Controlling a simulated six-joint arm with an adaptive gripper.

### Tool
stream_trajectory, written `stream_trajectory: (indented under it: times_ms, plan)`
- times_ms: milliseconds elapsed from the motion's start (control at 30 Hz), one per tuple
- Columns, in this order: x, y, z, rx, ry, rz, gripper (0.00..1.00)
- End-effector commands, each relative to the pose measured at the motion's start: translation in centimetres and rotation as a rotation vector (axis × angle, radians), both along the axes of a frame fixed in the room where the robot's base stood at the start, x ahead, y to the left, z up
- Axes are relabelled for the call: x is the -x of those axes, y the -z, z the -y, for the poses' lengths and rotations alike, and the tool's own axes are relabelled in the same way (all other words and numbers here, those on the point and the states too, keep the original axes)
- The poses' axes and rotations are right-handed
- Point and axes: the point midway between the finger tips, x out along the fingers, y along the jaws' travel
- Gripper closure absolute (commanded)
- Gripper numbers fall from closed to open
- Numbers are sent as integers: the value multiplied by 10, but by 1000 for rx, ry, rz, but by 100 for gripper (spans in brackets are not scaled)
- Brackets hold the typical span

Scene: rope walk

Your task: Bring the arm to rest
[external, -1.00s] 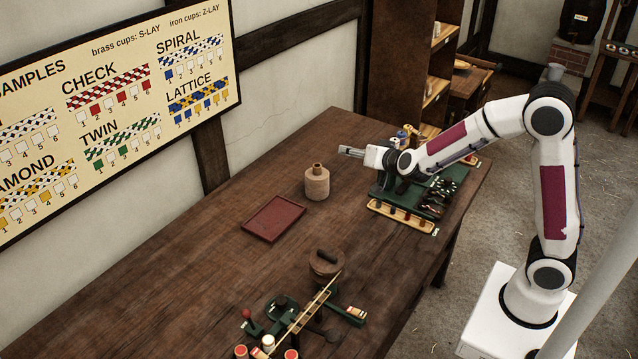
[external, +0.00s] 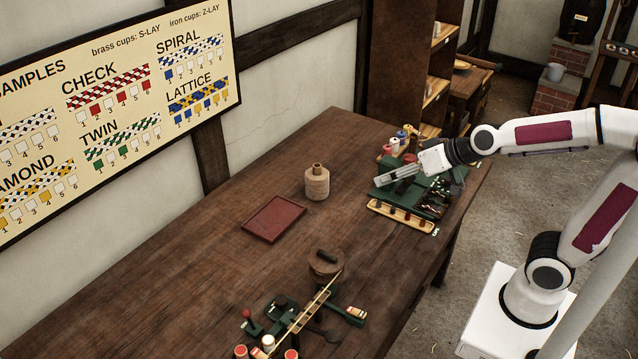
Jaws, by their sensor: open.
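My gripper (external: 382,180) is open and empty. It hangs in the air in front of the green machine (external: 450,188) at the right end of the wooden table, pointing left and slightly down. From this view I cannot tell its exact height over the machine. My arm reaches in from the right, with its base beside the table. The elbow runs past the right edge of the picture.
The dark wooden table (external: 190,262) holds a wooden bottle-shaped piece (external: 317,184), a red tray (external: 274,219), a round wooden block (external: 325,264) and a green device (external: 350,315) with spools. A shallow tray (external: 400,216) lies before the green machine. Mid-table is mostly clear.

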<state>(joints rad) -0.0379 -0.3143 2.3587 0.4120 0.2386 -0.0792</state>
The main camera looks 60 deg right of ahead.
Motion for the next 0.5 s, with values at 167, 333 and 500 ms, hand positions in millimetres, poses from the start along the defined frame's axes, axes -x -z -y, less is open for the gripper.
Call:
stream_trajectory:
  times_ms: [167, 333, 500]
  plan:
    - [46, 3, -1, 50, -65, -68, 50]
    - [92, 11, 4, 108, -114, -144, 50]
    - [138, 22, 15, 174, -144, -223, 50]
